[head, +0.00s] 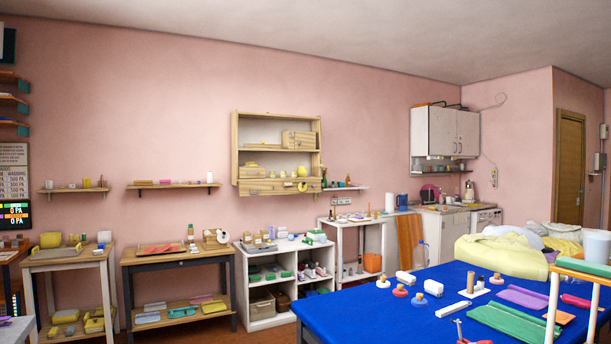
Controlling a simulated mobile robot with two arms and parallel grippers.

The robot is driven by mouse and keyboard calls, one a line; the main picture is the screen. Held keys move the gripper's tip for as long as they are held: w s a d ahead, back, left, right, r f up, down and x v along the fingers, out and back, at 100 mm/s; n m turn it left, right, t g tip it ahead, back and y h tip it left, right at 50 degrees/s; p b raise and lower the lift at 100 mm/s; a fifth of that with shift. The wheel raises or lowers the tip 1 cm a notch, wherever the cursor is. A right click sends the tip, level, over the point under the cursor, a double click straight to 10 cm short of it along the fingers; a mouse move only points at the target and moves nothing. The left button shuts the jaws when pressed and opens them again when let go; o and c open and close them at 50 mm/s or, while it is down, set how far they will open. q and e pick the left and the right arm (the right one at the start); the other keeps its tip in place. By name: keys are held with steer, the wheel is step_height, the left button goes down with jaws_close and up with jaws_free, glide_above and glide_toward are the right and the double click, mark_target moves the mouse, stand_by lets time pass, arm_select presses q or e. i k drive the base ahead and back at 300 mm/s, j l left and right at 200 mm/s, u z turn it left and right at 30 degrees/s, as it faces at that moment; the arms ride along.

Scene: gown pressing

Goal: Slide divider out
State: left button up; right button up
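Neither of my grippers is in view. I cannot tell for sure which thing is the divider. A white shelf unit (240,300) with open compartments stands against the far wall, and an upright white panel parts its compartments. A wooden wall cabinet (235,150) hangs above it, with a shelf and small boxes inside. An orange-brown slatted board (411,241) stands upright beside the kitchen counter.
A large blue-topped table (370,312) fills the lower right, with bottles, rolled cloths and small blocks on it. A white-and-wood rack (583,267) stands at its right edge. Two wooden tables (180,257) (70,257) line the wall at left.

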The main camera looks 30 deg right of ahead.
mark_target(302, 171)
steer(key=i+l, duration=0.15)
steer(key=i, duration=0.45)
steer(key=i+l+z, duration=0.1)
steer(key=i, duration=0.5)
steer(key=i+l, duration=0.15)
steer(key=i, duration=0.45)
steer(key=i+z, duration=0.1)
steer(key=i, duration=2.1)
steer(key=i+l+z, duration=0.1)
steer(key=i+z, duration=0.3)
steer(key=i, duration=0.2)
steer(key=i+j+z, duration=0.1)
steer(key=i+z, duration=0.3)
steer(key=i, duration=0.2)
steer(key=i+j+z, duration=0.35)
steer(key=i, duration=0.25)
steer(key=i+l+u, duration=0.25)
steer(key=i+l, duration=1.05)
steer(key=l, duration=0.1)
